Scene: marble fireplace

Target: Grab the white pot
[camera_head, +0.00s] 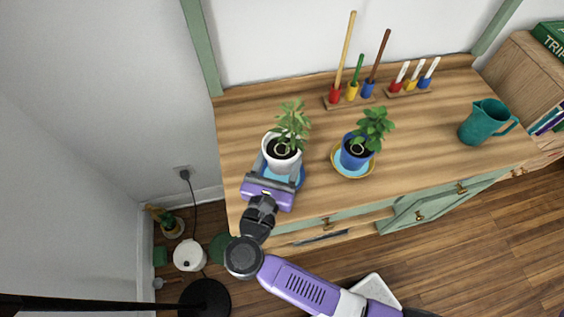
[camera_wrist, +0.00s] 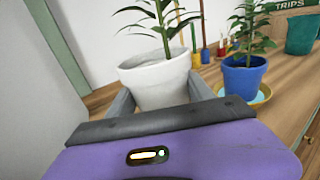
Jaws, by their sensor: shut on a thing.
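The white pot (camera_head: 282,160) holds a green leafy plant and stands upright at the left front of the wooden dresser top, over a blue saucer. In the wrist view the white pot (camera_wrist: 158,80) fills the space between my two grey fingers. My gripper (camera_head: 279,172) comes from the front edge and is shut on the pot's lower body, one finger on each side. It also shows in the wrist view (camera_wrist: 163,98). I cannot tell whether the pot touches the saucer (camera_head: 299,181); its base is hidden.
A blue pot (camera_head: 352,157) with a plant stands close at the right on a yellow-rimmed saucer (camera_head: 337,166). Colored peg stands (camera_head: 366,101) are at the back. A teal pitcher (camera_head: 480,124) stands at the right. The wood between the blue pot and pitcher is clear.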

